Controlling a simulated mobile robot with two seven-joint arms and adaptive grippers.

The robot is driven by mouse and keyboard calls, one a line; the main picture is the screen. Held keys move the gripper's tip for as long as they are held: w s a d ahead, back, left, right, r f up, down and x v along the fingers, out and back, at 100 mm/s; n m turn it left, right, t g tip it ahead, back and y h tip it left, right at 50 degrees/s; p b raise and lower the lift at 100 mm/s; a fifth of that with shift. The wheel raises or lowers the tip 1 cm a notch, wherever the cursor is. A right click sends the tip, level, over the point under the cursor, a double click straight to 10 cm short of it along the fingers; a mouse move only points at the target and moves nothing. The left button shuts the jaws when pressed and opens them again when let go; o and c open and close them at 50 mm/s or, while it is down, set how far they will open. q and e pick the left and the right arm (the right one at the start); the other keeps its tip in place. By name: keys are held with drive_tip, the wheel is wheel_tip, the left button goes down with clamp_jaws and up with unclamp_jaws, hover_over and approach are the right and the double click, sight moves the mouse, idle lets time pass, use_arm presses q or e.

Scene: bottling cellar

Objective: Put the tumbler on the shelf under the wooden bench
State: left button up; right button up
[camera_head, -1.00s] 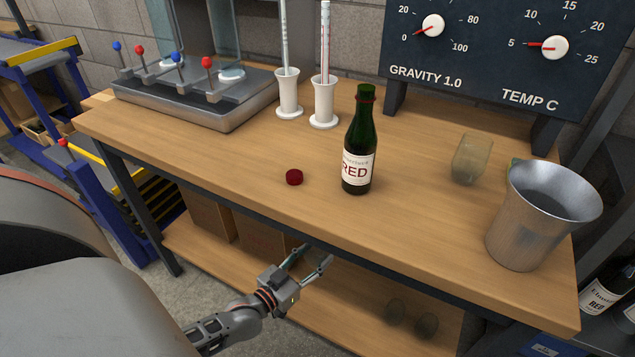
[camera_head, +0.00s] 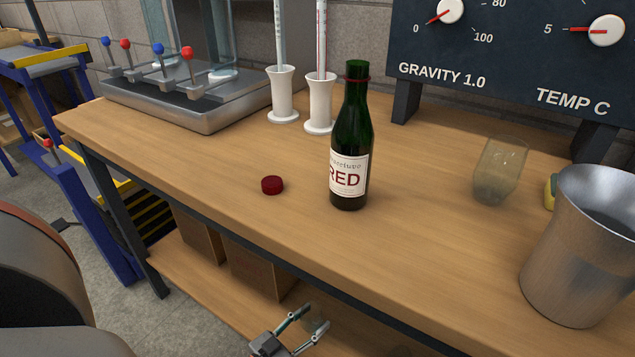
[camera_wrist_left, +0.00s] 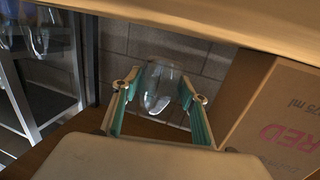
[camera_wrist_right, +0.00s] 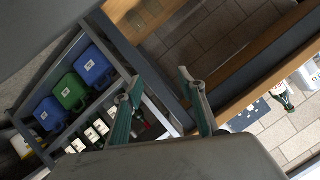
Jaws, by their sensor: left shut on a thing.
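My left gripper (camera_head: 309,318) is shut on a clear glass tumbler (camera_wrist_left: 157,92), which stands between the two fingertips in the left wrist view. Gripper and tumbler are below the front edge of the wooden bench (camera_head: 225,210), over the lower shelf (camera_head: 185,283). In the left wrist view the bench top's underside is overhead, and a cardboard box (camera_wrist_left: 275,115) is on the right. I cannot tell whether the tumbler touches the shelf. My right gripper (camera_wrist_right: 160,82) is open and empty in the right wrist view, away from the bench top.
On the bench top stand a wine bottle (camera_head: 349,150), a red cap (camera_head: 272,185), another glass (camera_head: 499,172), a steel bucket (camera_head: 572,260) and a filler (camera_head: 205,110). Boxes (camera_head: 258,268) stand on the shelf. Other glasses (camera_wrist_left: 38,35) hang into the left wrist view's upper left.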

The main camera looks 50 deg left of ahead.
sight(312, 327)
use_arm(q)
wheel_tip(312, 327, down, 4)
drive_tip(key=shift+s+r+b, duration=0.1)
drive_tip(key=shift+s+b, duration=0.05)
drive_tip(key=shift+b, duration=1)
drive_tip(key=shift+w+r, duration=0.15)
drive_tip(key=shift+w, duration=0.1)
use_arm(e)
drive_tip(key=a+m, duration=0.1)
drive_tip(key=m, duration=0.2)
drive_tip(key=shift+s+a+r+t, duration=0.1)
drive_tip(key=shift+s+a+t, duration=0.05)
drive_tip(key=shift+a+t, duration=0.2)
use_arm(q)
drive_tip(key=o, duration=1.2)
drive_tip(key=shift+f, duration=0.2)
drive_tip(key=shift+r, duration=0.1)
